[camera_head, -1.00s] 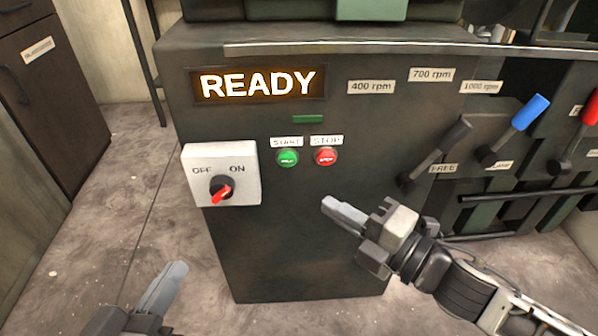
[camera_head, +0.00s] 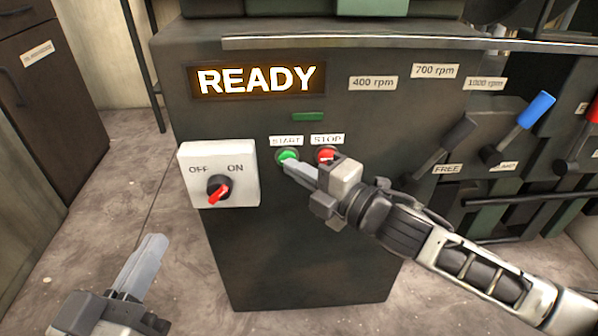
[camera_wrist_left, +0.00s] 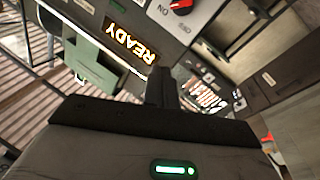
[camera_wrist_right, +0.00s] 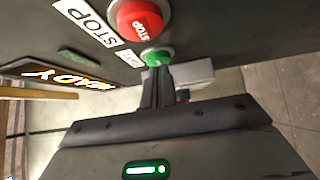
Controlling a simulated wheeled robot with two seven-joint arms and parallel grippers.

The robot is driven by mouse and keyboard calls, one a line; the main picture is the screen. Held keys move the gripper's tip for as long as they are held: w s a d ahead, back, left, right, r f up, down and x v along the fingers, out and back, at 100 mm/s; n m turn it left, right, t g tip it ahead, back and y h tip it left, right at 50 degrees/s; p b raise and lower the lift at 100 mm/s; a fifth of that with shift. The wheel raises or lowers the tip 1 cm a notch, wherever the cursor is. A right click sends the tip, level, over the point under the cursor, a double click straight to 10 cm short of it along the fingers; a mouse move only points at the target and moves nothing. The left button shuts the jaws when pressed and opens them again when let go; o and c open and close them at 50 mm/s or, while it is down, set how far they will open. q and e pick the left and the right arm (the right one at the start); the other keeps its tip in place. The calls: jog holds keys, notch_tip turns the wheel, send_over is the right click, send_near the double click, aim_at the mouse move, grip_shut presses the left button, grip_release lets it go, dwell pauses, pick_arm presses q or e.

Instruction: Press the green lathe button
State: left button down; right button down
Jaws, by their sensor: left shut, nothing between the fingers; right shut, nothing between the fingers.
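The green START button (camera_head: 288,156) is on the front of the dark lathe cabinet (camera_head: 300,240), under a START label. My right gripper (camera_head: 290,167) is shut and empty, its fingertips at the lower edge of the green button in the head view. In the right wrist view the green button (camera_wrist_right: 155,57) sits just beyond the fingertips (camera_wrist_right: 156,72); whether they touch it I cannot tell. My left gripper (camera_head: 155,240) is shut and empty, low at the left, away from the cabinet. The lit display (camera_head: 256,80) reads READY.
The red STOP button (camera_head: 327,154) is right beside the green one, close to my right gripper. A white switch box (camera_head: 218,160) has its red knob toward ON. Levers with black (camera_head: 458,133) and blue (camera_head: 536,108) handles stand at the right. Floor at the left is clear.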

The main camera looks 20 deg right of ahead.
pick_arm(q)
jog(key=shift+r, duration=0.15)
pick_arm(e)
jog(key=shift+w, duration=0.1)
